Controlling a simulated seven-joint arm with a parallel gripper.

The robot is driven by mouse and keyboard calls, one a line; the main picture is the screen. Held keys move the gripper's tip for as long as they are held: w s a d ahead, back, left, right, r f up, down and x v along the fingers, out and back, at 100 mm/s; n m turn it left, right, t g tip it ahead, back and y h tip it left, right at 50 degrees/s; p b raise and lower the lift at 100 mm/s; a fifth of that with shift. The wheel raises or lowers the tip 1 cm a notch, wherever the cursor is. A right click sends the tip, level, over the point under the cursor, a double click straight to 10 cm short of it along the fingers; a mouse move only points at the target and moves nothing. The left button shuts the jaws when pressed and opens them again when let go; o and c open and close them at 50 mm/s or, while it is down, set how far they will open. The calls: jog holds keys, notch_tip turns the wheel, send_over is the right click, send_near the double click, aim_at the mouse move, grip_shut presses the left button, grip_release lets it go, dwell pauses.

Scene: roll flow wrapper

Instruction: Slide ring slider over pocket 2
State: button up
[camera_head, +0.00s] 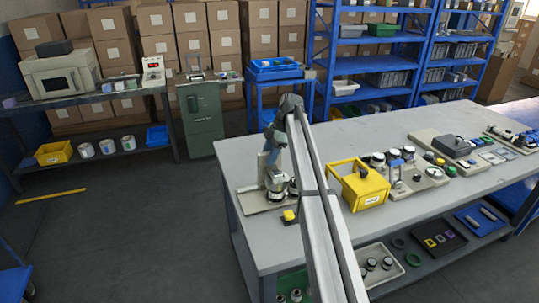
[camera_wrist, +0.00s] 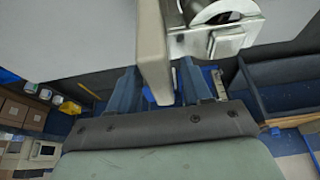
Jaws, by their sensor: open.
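At the left end of the grey table stands a small beige fixture (camera_head: 258,200) with an upright part and round metal pieces at its foot. My gripper (camera_head: 272,150) is at the top of this fixture. In the wrist view my gripper (camera_wrist: 157,80) is open, with a blue finger on each side of a beige upright plate (camera_wrist: 152,45). I cannot tell whether the fingers touch the plate. A silver metal bracket with a round opening (camera_wrist: 225,35) is just right of the plate. I cannot tell which part is the ring slider or which is pocket 2.
A yellow block (camera_head: 289,216) lies by the fixture at the table's near edge. A yellow bin (camera_head: 360,188) stands to the right, with fixtures carrying round pieces (camera_head: 405,178) beyond it. The table's middle back (camera_head: 350,130) is clear.

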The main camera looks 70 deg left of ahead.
grip_shut()
dwell(0.5)
